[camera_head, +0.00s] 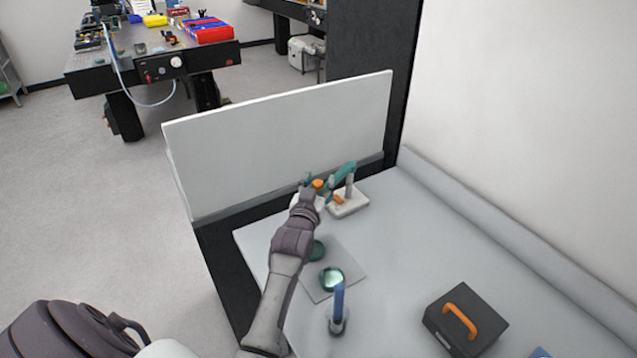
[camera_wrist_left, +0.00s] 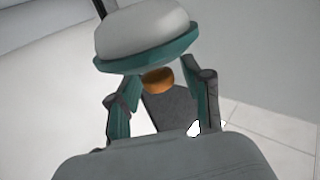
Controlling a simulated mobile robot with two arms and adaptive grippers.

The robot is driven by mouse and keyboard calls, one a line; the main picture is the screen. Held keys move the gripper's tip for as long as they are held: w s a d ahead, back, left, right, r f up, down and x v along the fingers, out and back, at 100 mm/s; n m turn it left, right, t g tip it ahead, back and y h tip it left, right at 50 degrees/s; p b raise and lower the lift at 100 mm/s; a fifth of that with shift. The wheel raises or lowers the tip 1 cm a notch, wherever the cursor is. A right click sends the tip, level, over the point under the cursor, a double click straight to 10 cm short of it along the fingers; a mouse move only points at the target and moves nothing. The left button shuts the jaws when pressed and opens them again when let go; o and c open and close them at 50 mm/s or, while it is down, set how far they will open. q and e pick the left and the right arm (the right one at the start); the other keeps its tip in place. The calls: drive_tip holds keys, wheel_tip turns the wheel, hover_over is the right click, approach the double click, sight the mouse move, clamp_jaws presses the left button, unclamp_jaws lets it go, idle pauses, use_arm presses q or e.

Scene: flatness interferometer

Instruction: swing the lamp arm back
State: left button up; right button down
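The lamp stands at the back of the bench in the head view, with a white base (camera_head: 350,203), a teal arm (camera_head: 343,174) and an orange knob (camera_head: 318,184). My left gripper (camera_head: 309,193) is at the lamp's left end, and its fingers are partly hidden there. In the left wrist view, the gripper (camera_wrist_left: 162,88) has its fingers apart, with the orange knob (camera_wrist_left: 157,79) between them and gaps visible on both sides. A white, teal-rimmed rounded part (camera_wrist_left: 146,32), apparently the lamp head, fills the top. My right gripper is not in view.
A grey mat (camera_head: 345,256) holds a green glass disc (camera_head: 331,279) and a darker disc (camera_head: 316,250) beside my forearm. A blue upright tool (camera_head: 339,302) and a black box with an orange handle (camera_head: 467,323) stand nearer. A white panel (camera_head: 280,140) borders the bench.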

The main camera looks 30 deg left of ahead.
use_arm(q)
drive_tip(key=shift+s+f, duration=0.1)
drive_tip(key=shift+s, duration=0.1)
drive_tip(key=v, duration=1.1)
drive_tip(key=shift+s+d, duration=0.15)
drive_tip(key=shift+s, duration=0.15)
